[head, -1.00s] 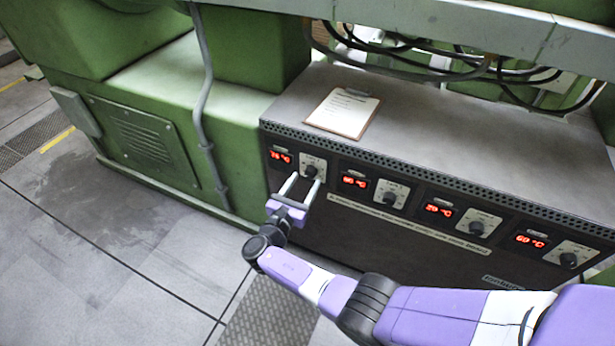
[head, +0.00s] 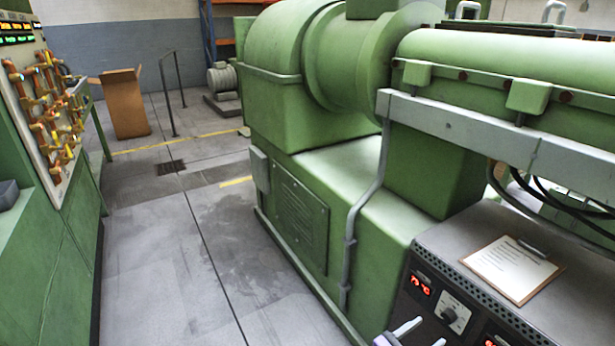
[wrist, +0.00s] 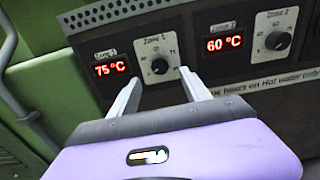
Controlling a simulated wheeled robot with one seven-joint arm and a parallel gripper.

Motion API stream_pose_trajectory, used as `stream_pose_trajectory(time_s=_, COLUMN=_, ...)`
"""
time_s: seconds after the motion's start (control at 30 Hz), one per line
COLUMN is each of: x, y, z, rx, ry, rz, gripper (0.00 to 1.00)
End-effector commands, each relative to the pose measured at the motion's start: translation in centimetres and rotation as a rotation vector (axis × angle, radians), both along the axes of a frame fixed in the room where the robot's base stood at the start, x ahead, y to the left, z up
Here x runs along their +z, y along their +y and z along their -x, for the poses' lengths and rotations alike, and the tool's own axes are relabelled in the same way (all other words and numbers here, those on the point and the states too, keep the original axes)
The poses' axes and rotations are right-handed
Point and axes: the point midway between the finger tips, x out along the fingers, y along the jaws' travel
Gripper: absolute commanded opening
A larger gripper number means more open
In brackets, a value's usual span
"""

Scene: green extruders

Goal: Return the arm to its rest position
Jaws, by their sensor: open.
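My gripper (wrist: 160,95) is open and empty in the wrist view. Its two grey fingers point at the control panel, one on each side below the Zone 1 knob (wrist: 160,66). I cannot tell whether they touch the panel. The Zone 1 display (wrist: 111,69) reads 75 °C. The Zone 2 display (wrist: 225,43) reads 60 °C, with its knob (wrist: 278,40) to the right. The rest of my arm is out of that view.
A clipboard (head: 512,268) lies on top of the grey control box (head: 450,243). The green extruder (head: 330,160) stands behind it. A panel with orange handles (head: 45,120) is at the left. Open grey floor (head: 190,270) lies between them. A cardboard box (head: 125,103) stands farther back.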

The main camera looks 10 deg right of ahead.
Motion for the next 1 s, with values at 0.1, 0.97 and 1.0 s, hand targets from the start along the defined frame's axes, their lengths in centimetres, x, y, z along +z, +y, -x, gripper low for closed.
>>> stream_pose_trajectory(time_s=0.1, x=-0.7, y=0.3, z=-0.9, rx=0.038, ry=-0.052, rz=-0.053, gripper=0.56)
stream_pose_trajectory(time_s=0.97, x=-1.7, y=21.8, z=8.7, rx=0.123, ry=-1.133, rz=-1.894, gripper=0.56)
stream_pose_trajectory(time_s=1.0, x=-0.4, y=22.1, z=10.1, rx=0.106, ry=-1.182, rz=-1.959, gripper=0.56)
